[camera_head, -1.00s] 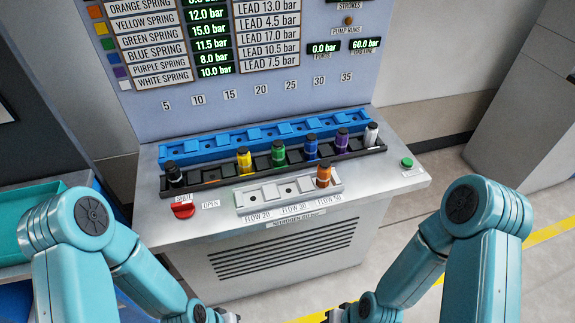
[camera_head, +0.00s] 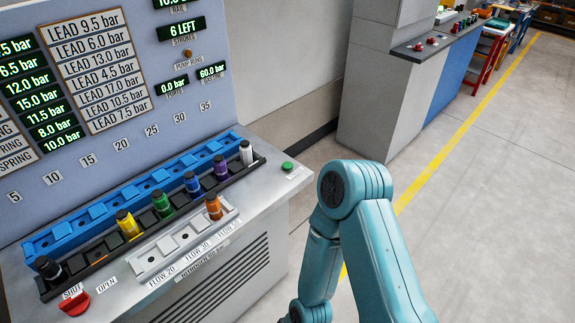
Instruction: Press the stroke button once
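The green button (camera_head: 287,166) sits on the right end of the grey bench top, with a small white label beside it. Its label is too small to read, so I cannot tell for certain that it is the stroke button. My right arm stands to the right of the bench, below and right of the green button, and nothing of mine touches the button. My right gripper is below the frame's lower edge, and my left arm and gripper are out of view.
A blue rack (camera_head: 130,197) and a black rack (camera_head: 105,244) holding several coloured cartridges lie along the bench. A white tray (camera_head: 160,262) holds an orange cartridge (camera_head: 213,207). A red knob (camera_head: 76,303) is at the front left. Open floor lies right.

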